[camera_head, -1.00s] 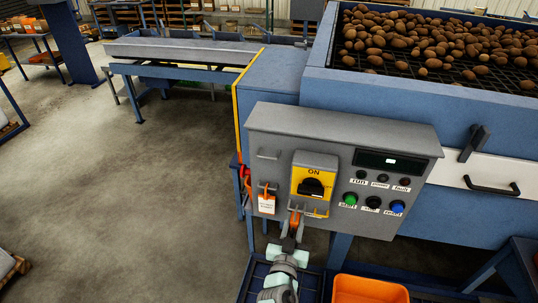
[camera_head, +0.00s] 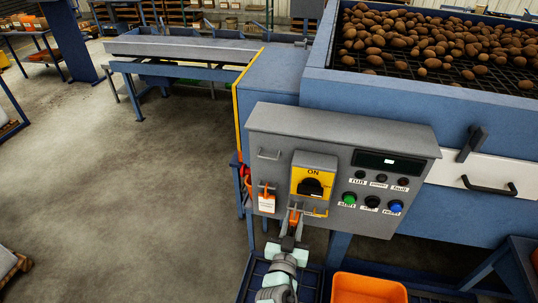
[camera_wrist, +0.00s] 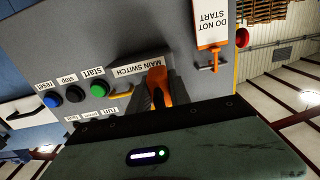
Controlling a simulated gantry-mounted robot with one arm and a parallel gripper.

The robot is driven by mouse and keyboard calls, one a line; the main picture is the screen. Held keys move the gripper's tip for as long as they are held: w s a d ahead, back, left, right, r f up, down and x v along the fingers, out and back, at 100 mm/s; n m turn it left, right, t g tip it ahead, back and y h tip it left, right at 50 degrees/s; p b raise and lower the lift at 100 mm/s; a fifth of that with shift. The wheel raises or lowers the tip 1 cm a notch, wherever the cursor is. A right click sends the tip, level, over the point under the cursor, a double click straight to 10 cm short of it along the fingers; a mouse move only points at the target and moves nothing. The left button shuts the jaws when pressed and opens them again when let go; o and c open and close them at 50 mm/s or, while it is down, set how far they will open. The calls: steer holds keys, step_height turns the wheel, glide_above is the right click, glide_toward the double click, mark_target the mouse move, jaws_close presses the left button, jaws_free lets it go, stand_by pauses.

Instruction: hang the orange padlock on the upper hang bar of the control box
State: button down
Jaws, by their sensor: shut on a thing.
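The grey control box (camera_head: 330,135) carries a yellow switch plate with a black knob (camera_head: 312,187). The upper hang bar (camera_head: 268,154) is an empty grey bar at its upper left. Below it, an orange item with a white tag (camera_head: 267,203) hangs on a lower bar; the tag reads DO NOT START in the wrist view (camera_wrist: 210,22). My gripper (camera_head: 293,222) is shut on an orange padlock (camera_head: 294,216), just below the switch plate. In the wrist view, the padlock (camera_wrist: 157,80) shows between the fingers, close to a yellow bar (camera_wrist: 121,95). Whether its shackle touches that bar is unclear.
Green, black and blue buttons (camera_head: 372,202) sit on the box right of the switch. An orange bin (camera_head: 368,290) stands below right. A tank of potatoes (camera_head: 440,45) rises behind the box. The floor to the left is open.

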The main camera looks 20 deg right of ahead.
mark_target(291, 235)
steer(key=shift+b+v, duration=0.95)
steer(key=shift+v, duration=3.05)
steer(key=shift+r, duration=0.15)
